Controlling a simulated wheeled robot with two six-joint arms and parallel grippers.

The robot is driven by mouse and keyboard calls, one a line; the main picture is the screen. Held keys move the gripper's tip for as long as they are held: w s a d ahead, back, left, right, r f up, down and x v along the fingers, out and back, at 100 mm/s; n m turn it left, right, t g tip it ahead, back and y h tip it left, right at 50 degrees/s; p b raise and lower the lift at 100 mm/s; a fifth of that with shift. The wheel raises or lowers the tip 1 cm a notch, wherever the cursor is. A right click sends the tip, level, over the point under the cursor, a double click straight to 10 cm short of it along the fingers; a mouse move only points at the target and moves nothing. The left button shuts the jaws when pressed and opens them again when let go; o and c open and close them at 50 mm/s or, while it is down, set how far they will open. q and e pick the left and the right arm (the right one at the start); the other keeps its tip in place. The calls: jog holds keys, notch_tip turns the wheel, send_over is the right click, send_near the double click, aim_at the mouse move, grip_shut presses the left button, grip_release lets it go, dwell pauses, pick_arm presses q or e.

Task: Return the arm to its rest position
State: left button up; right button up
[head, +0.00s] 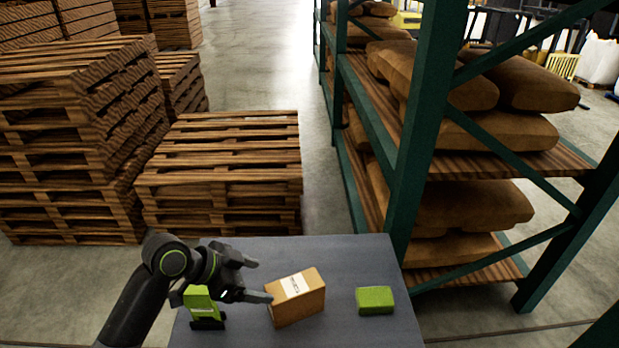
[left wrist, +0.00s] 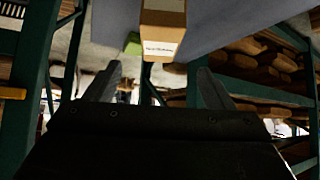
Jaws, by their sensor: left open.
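My left gripper (head: 262,280) is open over the left part of the grey table in the head view, just left of a brown cardboard box (head: 299,300) with a white label. In the left wrist view my left gripper (left wrist: 158,88) shows its two fingers spread with nothing held between them. The box (left wrist: 163,22) shows beyond the fingertips there. I cannot tell whether a fingertip touches the box. My right gripper is in neither view.
The grey table (head: 350,262) also bears a green block (head: 375,300) at right and a green-and-black object (head: 203,308) partly behind my left gripper. Stacked wooden pallets (head: 225,165) stand behind at left. A green rack (head: 425,110) with brown sacks stands at right.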

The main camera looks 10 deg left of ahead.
pick_arm(q)
jog(key=s+a+f+n+g+y, duration=0.1)
jog(key=s+a+f+n+y, duration=0.25)
jog(key=s, duration=0.45)
jog(key=s+a+f+n+y, duration=0.2)
jog(key=s+f+n, duration=0.15)
jog(key=s, duration=0.45)
jog(key=s+a+f+n+g+y, duration=0.1)
jog(key=s+a+f+n+y, duration=0.25)
jog(key=s, duration=0.45)
notch_tip(320, 180, down, 25)
jog(key=g+b, duration=0.1)
jog(key=b, duration=0.1)
jog(key=s+f+g+h+b, duration=0.1)
jog(key=s+f, duration=1.4)
jog(key=f, duration=0.3)
jog(key=shift+d+f, duration=0.25)
jog(key=shift+f, duration=0.1)
jog(key=shift+c, duration=0.3)
